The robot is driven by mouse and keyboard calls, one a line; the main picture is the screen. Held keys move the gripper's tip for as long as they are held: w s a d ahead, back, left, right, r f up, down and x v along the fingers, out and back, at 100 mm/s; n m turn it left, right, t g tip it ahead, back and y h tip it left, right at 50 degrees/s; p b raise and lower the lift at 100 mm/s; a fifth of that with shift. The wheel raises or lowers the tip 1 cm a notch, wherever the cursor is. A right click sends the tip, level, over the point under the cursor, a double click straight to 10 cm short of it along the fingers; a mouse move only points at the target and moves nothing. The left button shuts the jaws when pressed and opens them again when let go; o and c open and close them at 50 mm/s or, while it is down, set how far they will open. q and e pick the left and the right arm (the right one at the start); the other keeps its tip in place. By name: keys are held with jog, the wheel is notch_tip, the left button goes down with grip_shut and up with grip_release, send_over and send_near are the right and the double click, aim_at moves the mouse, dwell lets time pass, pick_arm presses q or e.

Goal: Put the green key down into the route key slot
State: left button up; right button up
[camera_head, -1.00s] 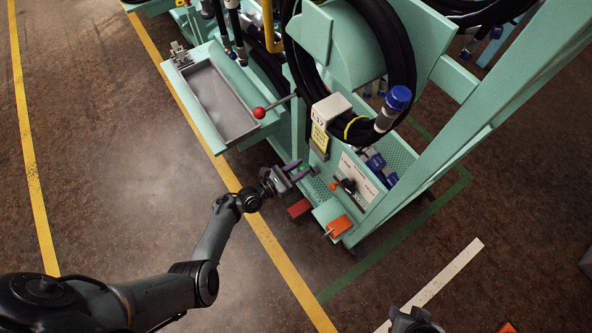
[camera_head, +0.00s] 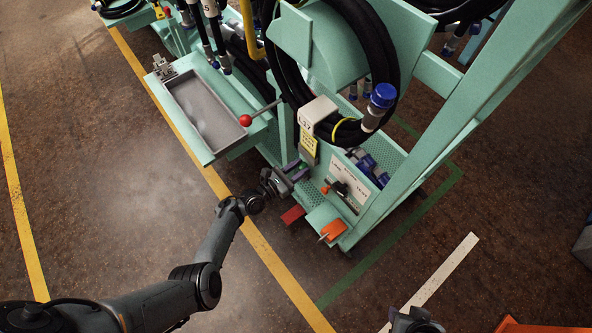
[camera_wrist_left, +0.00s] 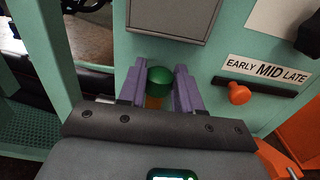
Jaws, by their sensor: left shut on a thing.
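My left gripper (camera_head: 298,170) has purple fingers and is shut on the green key (camera_wrist_left: 160,76). It holds the key in front of the mint-green panel of the hose stand, below a grey box with a yellow label (camera_head: 309,143). In the left wrist view the key's round green top stands between the two fingers, close under a grey box (camera_wrist_left: 172,18). An orange-brown patch shows just below the key. I cannot make out the route key slot. My right gripper (camera_head: 415,321) shows only in part at the bottom edge, and its fingers are not clear.
An orange knob (camera_wrist_left: 239,94) sits on a dark slider under an "EARLY MID LATE" label (camera_wrist_left: 267,70). A red block (camera_head: 292,214) and an orange piece (camera_head: 333,230) are below the gripper. A grey tray (camera_head: 203,108) and a red ball lever (camera_head: 245,120) are to the left.

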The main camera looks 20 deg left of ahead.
pick_arm(q)
jog(key=shift+f+b, duration=0.95)
jog(key=shift+f, duration=0.25)
jog(key=shift+f, duration=0.3)
jog(key=o, duration=1.1)
jog(key=p+v, duration=0.3)
jog(key=v, duration=0.7)
jog(key=shift+s+a+p, duration=0.15)
jog(key=shift+s+p, duration=0.2)
jog(key=shift+p, duration=0.05)
